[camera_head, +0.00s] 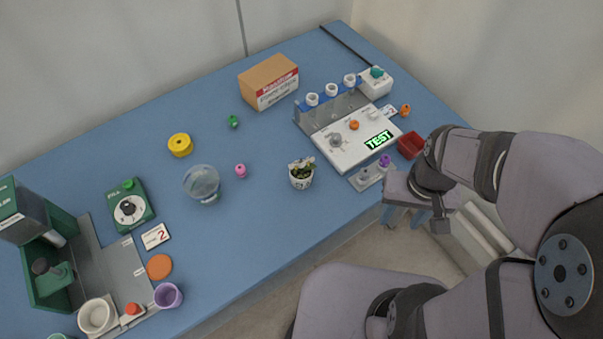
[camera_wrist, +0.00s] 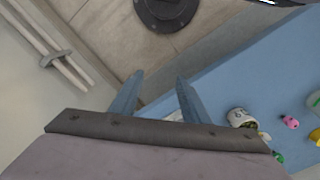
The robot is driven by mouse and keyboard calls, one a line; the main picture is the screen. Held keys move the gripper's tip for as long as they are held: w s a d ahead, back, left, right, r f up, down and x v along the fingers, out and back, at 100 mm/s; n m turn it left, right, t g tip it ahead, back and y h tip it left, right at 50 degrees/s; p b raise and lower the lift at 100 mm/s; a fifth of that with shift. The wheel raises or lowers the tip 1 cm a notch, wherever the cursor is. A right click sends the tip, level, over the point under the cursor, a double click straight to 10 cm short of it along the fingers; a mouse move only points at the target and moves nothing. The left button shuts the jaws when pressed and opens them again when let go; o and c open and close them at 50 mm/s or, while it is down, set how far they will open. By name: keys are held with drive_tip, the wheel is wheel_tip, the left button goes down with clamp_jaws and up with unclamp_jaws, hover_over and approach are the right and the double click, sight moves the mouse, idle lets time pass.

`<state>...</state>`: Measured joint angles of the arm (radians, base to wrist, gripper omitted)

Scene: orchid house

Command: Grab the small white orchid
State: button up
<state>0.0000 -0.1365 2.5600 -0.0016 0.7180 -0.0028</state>
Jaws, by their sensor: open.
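The small white orchid (camera_head: 302,163) stands upright in a white pot with dark markings near the front edge of the blue table, around the middle. Its patterned pot also shows in the wrist view (camera_wrist: 240,117), at the lower right, with the flower partly behind my gripper's body. My gripper (camera_head: 402,217) is off the table's front edge, to the right of the orchid and well apart from it. In the wrist view its two blue-grey fingers (camera_wrist: 157,88) are spread with nothing between them, over the floor and table edge.
A white device with a green TEST display (camera_head: 379,140) and a red bin (camera_head: 411,145) stand right of the orchid. A small pink object (camera_head: 241,171) and a clear round container (camera_head: 201,183) are to its left. The table behind the orchid is mostly clear.

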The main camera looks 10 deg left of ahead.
drive_tip(key=o, duration=0.5)
drive_tip(key=shift+c, duration=0.2)
